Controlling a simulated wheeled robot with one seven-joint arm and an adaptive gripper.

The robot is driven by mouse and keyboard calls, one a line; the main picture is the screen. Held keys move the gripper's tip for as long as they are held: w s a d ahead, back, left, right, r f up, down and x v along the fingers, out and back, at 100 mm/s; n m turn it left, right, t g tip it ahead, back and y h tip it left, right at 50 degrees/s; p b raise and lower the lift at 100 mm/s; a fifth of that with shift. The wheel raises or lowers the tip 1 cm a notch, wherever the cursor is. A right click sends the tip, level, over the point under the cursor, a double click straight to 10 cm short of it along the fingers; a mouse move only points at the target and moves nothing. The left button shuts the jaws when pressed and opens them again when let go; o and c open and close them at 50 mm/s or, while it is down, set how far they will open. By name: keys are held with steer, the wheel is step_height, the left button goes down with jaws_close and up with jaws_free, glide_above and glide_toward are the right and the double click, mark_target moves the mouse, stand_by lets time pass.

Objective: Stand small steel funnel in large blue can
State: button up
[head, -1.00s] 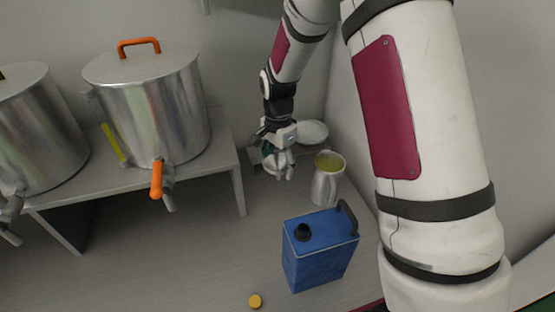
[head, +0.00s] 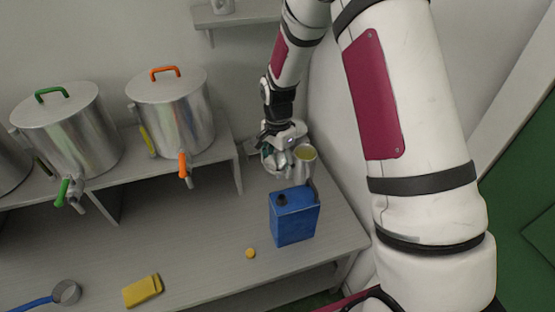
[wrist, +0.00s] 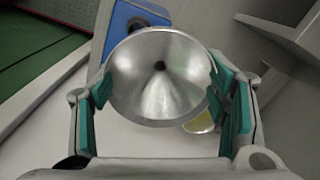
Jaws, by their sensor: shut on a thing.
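In the wrist view a small steel funnel (wrist: 140,90) sits between the teal pads of my gripper (wrist: 160,95), with its wide mouth facing the camera. My gripper also shows in the head view (head: 277,163), at the back right of the bench, left of the steel jug; the funnel is hard to make out there. The large blue can (head: 292,220) stands upright on the bench, in front of my gripper and apart from it. Its dark opening (head: 281,199) is on top at the left, its handle at the right. In the wrist view part of the can (wrist: 122,18) shows behind the funnel.
A steel jug with yellowish contents (head: 304,165) stands behind the can. A yellow cap (head: 250,253) lies in front of it. Steel vats (head: 175,112) stand on a raised shelf at left. A yellow block-like item (head: 142,290) and a blue-handled ladle (head: 65,292) lie at front left.

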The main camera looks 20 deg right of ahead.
mark_target(282, 173)
steer(key=s, duration=0.1)
steer(key=s+r+p, duration=0.2)
steer(key=s, duration=0.1)
steer(key=shift+a, duration=0.15)
steer(key=shift+f+b, duration=0.55)
steer(key=shift+f, duration=1.8)
steer(key=shift+f, duration=0.2)
steer(key=shift+f, duration=0.35)
steer(key=shift+f+b, duration=0.65)
steer(key=shift+f, duration=1.15)
steer(key=o, duration=1.1)
steer(key=shift+w, duration=0.1)
step_height(282, 173, up, 12)
